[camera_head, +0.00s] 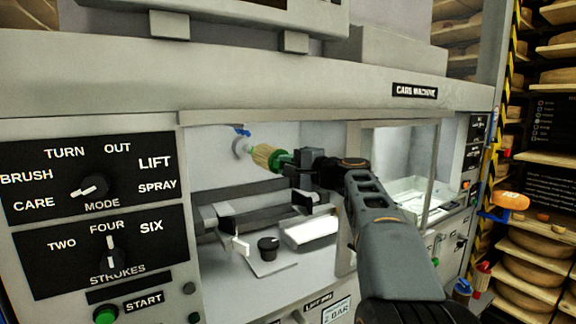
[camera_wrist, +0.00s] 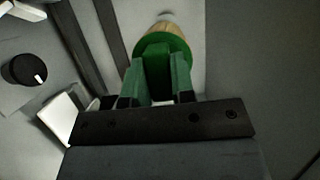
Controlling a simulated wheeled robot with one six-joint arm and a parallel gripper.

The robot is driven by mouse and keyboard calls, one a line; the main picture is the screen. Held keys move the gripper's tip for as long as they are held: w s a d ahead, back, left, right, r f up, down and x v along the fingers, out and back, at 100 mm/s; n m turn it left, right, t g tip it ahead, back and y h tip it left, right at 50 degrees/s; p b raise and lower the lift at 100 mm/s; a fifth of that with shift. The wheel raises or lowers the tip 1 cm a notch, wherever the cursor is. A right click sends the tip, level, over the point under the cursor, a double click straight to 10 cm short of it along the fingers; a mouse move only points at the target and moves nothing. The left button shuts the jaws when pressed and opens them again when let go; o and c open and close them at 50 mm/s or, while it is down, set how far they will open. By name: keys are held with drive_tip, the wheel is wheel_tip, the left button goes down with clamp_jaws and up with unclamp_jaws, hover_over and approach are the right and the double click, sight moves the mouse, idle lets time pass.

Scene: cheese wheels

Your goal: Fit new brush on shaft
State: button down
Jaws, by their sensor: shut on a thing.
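The brush (camera_head: 265,156) has a pale tan bristle body and a green end. It is held roughly level inside the machine's open bay. My gripper (camera_head: 289,162) is shut on the green end. In the wrist view the brush (camera_wrist: 166,38) points away from my gripper (camera_wrist: 158,80), with its green collar between the two fingers. The shaft (camera_head: 241,147) appears as a pale round fitting on the bay's back wall, at the brush's far end. I cannot tell whether the brush touches it or sits on it. A small blue part (camera_head: 242,131) is just above the fitting.
Below the brush are dark rails (camera_head: 250,205), a black knob (camera_head: 268,245) and a white block (camera_head: 310,231). The bay's left post and top edge frame the arm closely. A mode dial panel (camera_head: 85,185) is at left. Cheese shelves (camera_head: 535,250) stand at right.

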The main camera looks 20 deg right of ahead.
drive_tip(key=shift+w+a+p, duration=0.2)
drive_tip(key=shift+w+p, duration=0.3)
drive_tip(key=shift+w, duration=1)
drive_tip(key=c, duration=0.9)
unclamp_jaws()
drive_tip(key=b+v, duration=0.2)
drive_tip(key=v, duration=1.1)
drive_tip(key=shift+s+d+b, duration=0.2)
drive_tip(key=shift+s+b, duration=0.15)
